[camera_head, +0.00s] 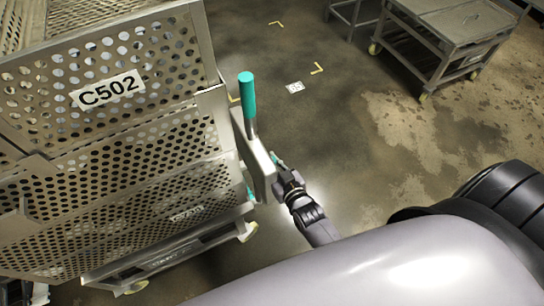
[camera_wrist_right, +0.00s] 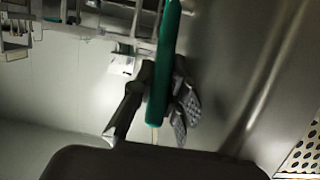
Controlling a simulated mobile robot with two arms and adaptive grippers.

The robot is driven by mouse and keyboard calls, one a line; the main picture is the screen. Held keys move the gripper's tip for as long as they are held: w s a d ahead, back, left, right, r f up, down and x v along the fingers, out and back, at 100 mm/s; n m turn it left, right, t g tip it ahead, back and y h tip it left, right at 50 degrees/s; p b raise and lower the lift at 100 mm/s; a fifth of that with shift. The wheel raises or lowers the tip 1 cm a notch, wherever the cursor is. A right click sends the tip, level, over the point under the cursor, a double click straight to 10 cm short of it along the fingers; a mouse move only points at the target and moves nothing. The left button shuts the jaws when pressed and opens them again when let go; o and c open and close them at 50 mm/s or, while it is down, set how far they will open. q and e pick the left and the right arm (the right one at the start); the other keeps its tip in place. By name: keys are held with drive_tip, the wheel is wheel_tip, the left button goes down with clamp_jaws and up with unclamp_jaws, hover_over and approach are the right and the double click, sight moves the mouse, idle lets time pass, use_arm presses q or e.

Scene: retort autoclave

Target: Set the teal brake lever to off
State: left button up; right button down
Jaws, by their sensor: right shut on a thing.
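A teal handle bar (camera_wrist_right: 162,75) runs down between the fingers of my right gripper (camera_wrist_right: 158,108) in the right wrist view, and the gripper is shut on it. In the head view my right gripper (camera_head: 279,166) is low beside the metal side plate of the cart (camera_head: 258,165), with a small teal end showing at its fingers. Another upright teal grip (camera_head: 247,93) on a metal rod stands above that plate, apart from the gripper. The lever's pivot and any off mark are hidden. My left gripper does not show clearly.
The perforated metal cart marked C502 (camera_head: 150,55) fills the left side. A grey trolley (camera_head: 455,25) stands at the top right. The floor (camera_head: 370,145) between them is open, with yellow corner marks and a white floor tag (camera_head: 295,87).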

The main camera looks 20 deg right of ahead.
idle(0.3)
drive_tip(key=c, duration=1.6)
unclamp_jaws()
drive_tip(key=v, duration=0.8)
